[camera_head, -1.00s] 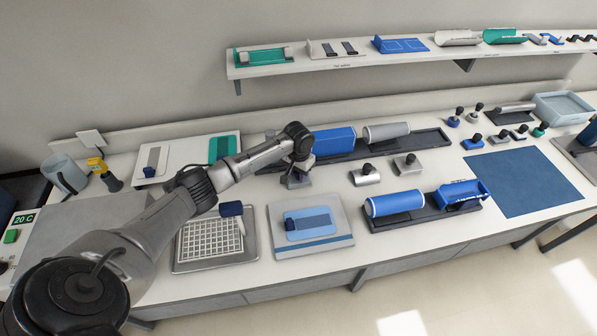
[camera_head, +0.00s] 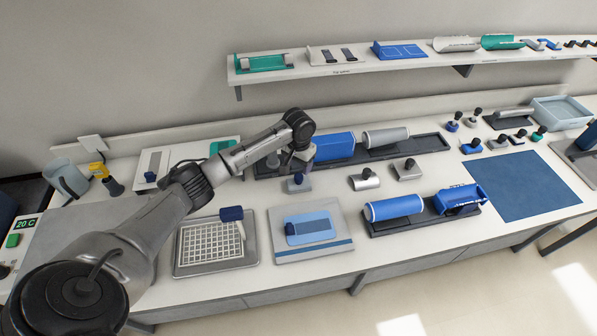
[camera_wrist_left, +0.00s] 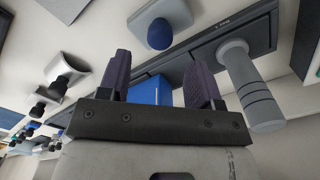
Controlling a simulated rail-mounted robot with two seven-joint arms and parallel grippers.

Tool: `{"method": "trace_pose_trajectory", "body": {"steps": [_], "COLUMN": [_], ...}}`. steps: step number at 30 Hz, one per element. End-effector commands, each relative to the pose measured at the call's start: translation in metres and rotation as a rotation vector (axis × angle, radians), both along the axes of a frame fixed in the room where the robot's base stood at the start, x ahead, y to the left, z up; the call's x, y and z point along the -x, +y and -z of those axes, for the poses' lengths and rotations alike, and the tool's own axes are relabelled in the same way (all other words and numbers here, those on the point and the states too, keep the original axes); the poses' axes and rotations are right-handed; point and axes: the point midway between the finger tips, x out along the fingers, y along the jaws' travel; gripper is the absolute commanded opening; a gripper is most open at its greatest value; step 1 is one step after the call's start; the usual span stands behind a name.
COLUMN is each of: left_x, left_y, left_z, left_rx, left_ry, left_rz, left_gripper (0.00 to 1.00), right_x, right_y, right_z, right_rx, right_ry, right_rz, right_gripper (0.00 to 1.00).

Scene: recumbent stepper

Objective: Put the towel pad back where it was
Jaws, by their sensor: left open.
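A grey block with a rounded dark blue knob (camera_head: 299,183) stands on the bench, just in front of the long dark tray; it looks like the towel pad, though I cannot be sure. It also shows at the top of the left wrist view (camera_wrist_left: 160,24). My left gripper (camera_head: 302,158) is above it, open and apart from the knob. In the left wrist view, its two dark fingers (camera_wrist_left: 157,70) are spread with nothing between them. My right gripper is not in view.
The dark tray (camera_head: 432,143) holds a blue block (camera_head: 333,146) and a grey roller (camera_head: 386,138). Two silver knobbed blocks (camera_head: 365,180) (camera_head: 407,171) stand to the right. A board with a light blue plate (camera_head: 312,227) and a grid tray (camera_head: 212,245) lie in front.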

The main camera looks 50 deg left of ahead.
Motion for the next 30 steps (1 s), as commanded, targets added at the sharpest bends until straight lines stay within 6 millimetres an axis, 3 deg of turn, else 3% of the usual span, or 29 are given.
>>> {"method": "trace_pose_trajectory", "body": {"steps": [6,12,26,30], "left_x": [0.000,0.000,0.001,0.009], "left_y": [0.000,0.000,-0.001,-0.017], "left_z": [-0.035,-0.050,-0.053,-0.042], "left_rx": [0.000,0.001,0.001,-0.003], "left_ry": [-0.002,0.000,0.001,-0.004], "left_rz": [0.000,0.000,0.002,0.039], "left_gripper": [0.59,0.59,0.59,0.59], "right_x": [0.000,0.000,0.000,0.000], "right_y": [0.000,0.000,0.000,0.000], "right_z": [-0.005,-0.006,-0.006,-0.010], "right_rx": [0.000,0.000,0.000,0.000], "right_ry": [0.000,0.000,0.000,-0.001], "right_rz": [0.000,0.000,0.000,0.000], "right_gripper": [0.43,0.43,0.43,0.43]}}
